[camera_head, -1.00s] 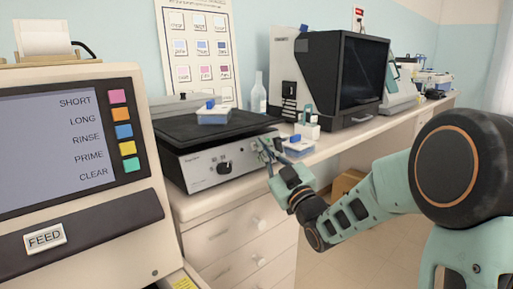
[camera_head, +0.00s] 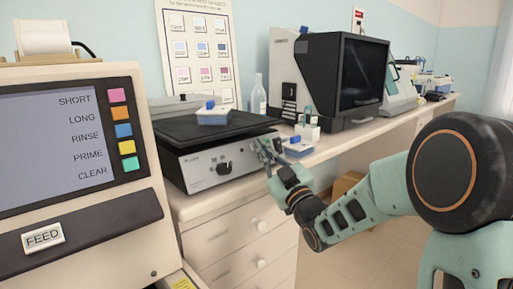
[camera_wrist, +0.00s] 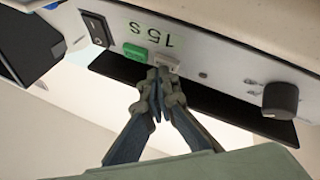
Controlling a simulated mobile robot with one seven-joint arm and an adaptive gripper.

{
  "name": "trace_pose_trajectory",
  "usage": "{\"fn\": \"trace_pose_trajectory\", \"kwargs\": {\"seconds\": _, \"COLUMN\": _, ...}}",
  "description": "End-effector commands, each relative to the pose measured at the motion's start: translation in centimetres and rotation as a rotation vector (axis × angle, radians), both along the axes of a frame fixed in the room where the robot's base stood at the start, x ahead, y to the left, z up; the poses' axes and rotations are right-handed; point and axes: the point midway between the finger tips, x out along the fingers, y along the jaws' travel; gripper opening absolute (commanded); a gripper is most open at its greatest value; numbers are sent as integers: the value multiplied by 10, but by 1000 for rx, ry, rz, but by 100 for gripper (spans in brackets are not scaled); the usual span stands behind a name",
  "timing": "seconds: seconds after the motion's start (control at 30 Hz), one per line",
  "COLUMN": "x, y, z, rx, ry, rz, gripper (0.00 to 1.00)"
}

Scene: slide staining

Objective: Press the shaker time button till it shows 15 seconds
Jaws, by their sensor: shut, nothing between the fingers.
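The shaker (camera_head: 210,172) has a black platform and a pale front panel with a dark knob (camera_head: 223,168), which also shows in the wrist view (camera_wrist: 280,99). In the head view my gripper (camera_head: 264,148) is at the panel's right end.
A blue-lidded box (camera_head: 214,116) stands on the shaker platform. Another blue-lidded box (camera_head: 297,148) sits on the bench just right of my gripper. A machine with a screen and a FEED button (camera_head: 43,237) fills the left. A black-fronted cabinet (camera_head: 345,80) stands behind.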

Motion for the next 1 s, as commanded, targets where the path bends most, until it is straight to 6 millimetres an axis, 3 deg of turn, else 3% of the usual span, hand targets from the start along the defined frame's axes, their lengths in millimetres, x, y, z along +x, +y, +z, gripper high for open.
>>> {"fn": "trace_pose_trajectory", "kwargs": {"seconds": 0.83, "x": -11, "y": -10, "z": 6, "rx": 0, "ry": 0, "rz": 0, "gripper": 0}}
{"fn": "trace_pose_trajectory", "kwargs": {"seconds": 1.0, "x": -20, "y": -20, "z": 12, "rx": -2, "ry": -2, "rz": -2, "gripper": 0}}
